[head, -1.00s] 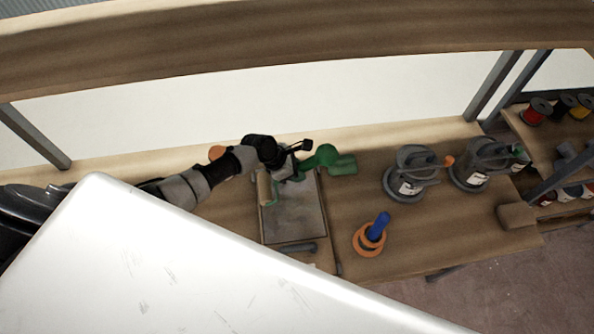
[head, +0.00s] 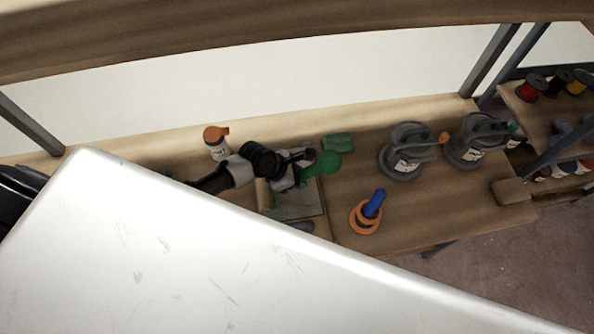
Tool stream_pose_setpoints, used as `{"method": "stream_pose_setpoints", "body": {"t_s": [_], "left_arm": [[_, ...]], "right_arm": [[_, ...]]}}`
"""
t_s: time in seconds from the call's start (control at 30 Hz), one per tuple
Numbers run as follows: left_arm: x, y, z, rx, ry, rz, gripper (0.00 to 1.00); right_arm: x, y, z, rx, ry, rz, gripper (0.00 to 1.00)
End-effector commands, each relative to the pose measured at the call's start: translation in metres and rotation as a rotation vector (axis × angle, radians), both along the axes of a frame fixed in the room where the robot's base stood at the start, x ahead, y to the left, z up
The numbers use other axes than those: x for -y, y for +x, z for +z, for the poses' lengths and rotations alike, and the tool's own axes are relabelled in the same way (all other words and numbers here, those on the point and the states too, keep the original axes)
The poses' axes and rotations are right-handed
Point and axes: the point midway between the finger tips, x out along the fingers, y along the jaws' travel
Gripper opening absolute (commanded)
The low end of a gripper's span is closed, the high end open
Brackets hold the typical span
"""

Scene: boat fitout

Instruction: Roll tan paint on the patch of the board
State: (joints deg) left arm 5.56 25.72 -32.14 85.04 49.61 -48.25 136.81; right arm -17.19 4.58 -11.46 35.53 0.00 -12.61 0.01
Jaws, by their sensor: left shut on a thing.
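My left gripper (head: 291,169) is over the workbench at the paint tray, shut on a paint roller. The roller's green handle end (head: 325,162) sticks out to the right of the jaws. Its tan sleeve (head: 263,194) shows to the left, at the tray's left side; I cannot tell if it touches the tray. The grey paint tray (head: 305,202) is partly hidden by my arm and by a white surface in front. I cannot make out a board with a patch for painting. My right gripper is not in view.
A scuffed white surface (head: 180,250) fills the foreground. On the bench are an orange-capped bottle (head: 218,145), a green block (head: 338,142), orange rings with a blue piece (head: 367,212), two grey machines (head: 405,155) (head: 472,145) and a brown block (head: 511,191). Spools (head: 533,86) stand at right.

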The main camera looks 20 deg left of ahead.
Motion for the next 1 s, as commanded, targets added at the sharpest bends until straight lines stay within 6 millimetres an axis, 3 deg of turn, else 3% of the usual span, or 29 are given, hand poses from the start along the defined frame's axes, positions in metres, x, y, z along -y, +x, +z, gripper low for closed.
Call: {"method": "stream_pose_setpoints", "body": {"t_s": [1.0], "left_arm": [[0.000, 0.001, -0.010, 0.001, -0.002, 0.000, 0.00]], "right_arm": [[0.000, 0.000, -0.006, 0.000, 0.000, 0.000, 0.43]]}}
